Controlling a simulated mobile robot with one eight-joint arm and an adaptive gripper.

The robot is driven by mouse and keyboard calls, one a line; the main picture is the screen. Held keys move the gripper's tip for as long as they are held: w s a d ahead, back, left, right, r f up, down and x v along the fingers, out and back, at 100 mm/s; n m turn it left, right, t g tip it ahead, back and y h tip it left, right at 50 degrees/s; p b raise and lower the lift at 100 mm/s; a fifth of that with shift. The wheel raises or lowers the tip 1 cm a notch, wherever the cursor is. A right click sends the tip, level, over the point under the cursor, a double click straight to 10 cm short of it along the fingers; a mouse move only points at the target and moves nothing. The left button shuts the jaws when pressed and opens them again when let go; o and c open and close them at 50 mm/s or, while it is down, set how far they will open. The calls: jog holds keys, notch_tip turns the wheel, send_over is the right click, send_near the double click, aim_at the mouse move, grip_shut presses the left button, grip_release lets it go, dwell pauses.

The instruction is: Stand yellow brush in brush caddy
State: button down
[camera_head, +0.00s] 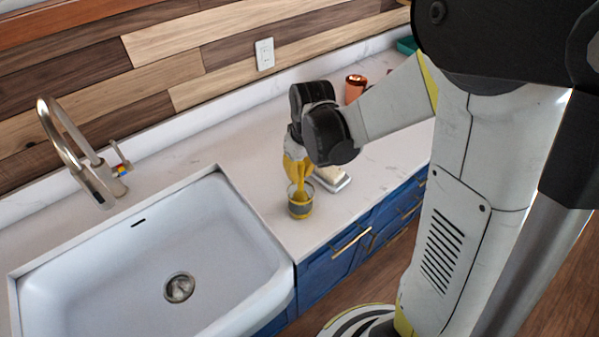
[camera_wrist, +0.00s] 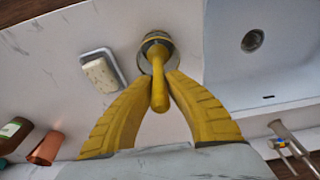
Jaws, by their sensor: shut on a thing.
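The yellow brush (camera_wrist: 159,92) is between the two yellow fingers of my gripper (camera_wrist: 160,78), which are shut on its handle. In the head view my gripper (camera_head: 298,174) points down over the counter, right of the sink. The brush's lower part (camera_head: 300,194) shows at the caddy's mouth. In the wrist view the caddy's rim (camera_wrist: 143,66) shows around the brush's far end. How deep the brush sits is hidden.
A soap bar on a white dish (camera_wrist: 86,55) lies close beside the caddy. A copper cup (camera_head: 355,86) stands farther back, with a brown bottle (camera_wrist: 14,132) by it. The white sink (camera_head: 110,270) and its faucet (camera_head: 70,150) are left. The counter's front edge is near.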

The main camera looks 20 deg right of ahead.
jog(key=c, duration=1.4)
grip_release()
jog(key=r, duration=0.4)
jog(key=s+r, duration=0.1)
jog(key=r, duration=0.7)
jog(key=shift+s+d, duration=0.25)
jog(key=shift+s, duration=0.1)
jog(key=shift+s+f, duration=0.1)
jog(key=shift+f, duration=0.05)
jog(key=s+f+m+t+b, duration=0.1)
jog(key=s+f+b, duration=0.2)
jog(key=b, duration=0.1)
jog(key=s+f+m+t+b, duration=0.1)
jog(key=s+f+t+b, duration=0.1)
jog(key=s+f+b, duration=0.2)
jog(key=s+f+m+t+b, duration=0.1)
jog(key=s+f+t+b, duration=0.1)
jog(key=s+f+b, duration=0.1)
jog(key=shift+s+a+f+m+h+b, duration=0.15)
jog(key=shift+s+b, duration=0.2)
jog(key=shift+b, duration=0.3)
jog(key=shift+s+a+f+m+h+b, duration=0.15)
jog(key=shift+s+b, duration=0.15)
jog(key=shift+b, duration=0.35)
